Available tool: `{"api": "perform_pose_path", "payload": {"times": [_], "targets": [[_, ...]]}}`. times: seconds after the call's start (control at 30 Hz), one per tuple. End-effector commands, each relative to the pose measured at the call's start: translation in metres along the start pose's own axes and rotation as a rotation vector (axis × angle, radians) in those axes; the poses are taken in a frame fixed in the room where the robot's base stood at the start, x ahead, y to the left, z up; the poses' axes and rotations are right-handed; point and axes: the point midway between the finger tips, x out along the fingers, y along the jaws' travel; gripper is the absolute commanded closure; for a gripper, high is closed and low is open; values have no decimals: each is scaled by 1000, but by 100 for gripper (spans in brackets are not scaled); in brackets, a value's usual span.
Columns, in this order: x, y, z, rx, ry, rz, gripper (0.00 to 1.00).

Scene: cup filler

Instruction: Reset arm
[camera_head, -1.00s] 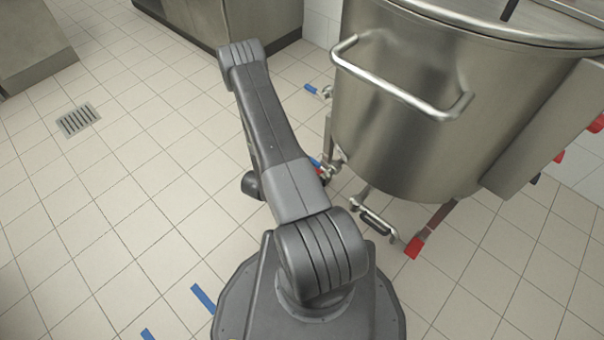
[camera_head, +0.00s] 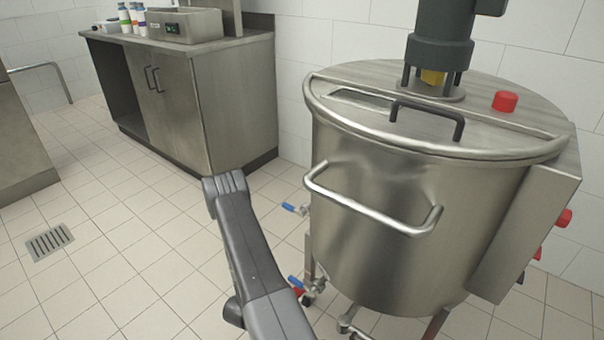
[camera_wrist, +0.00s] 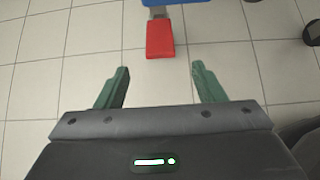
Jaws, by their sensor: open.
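My gripper (camera_wrist: 160,84) shows in the wrist view with its two green fingers apart and nothing between them. It hangs over the tiled floor. A red block-like part (camera_wrist: 159,39) with a blue piece (camera_wrist: 184,2) above it lies beyond the fingertips, apart from them; I cannot tell exactly what they belong to. In the head view my dark grey arm (camera_head: 250,265) rises from the bottom edge and bends over to the left of the steel tank. The gripper itself is hidden in the head view.
A large steel tank (camera_head: 365,190) with a bar handle (camera_head: 370,211) and blue-handled valves (camera_head: 290,207) stands close to the right of my arm. A steel cabinet (camera_head: 205,100) stands at the back left. A floor drain (camera_head: 49,242) and open tiled floor lie at left.

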Motion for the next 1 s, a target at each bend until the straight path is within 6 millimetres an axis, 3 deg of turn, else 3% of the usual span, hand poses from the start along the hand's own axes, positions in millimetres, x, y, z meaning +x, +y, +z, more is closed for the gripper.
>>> {"api": "perform_pose_path", "payload": {"times": [0.03,0.3,0.5,1.0], "targets": [[13,-1,-2,4,-1,-3,37],[66,0,-2,3,0,-2,37],[90,0,-1,0,0,-1,37],[98,0,0,-1,-4,1,37]]}}
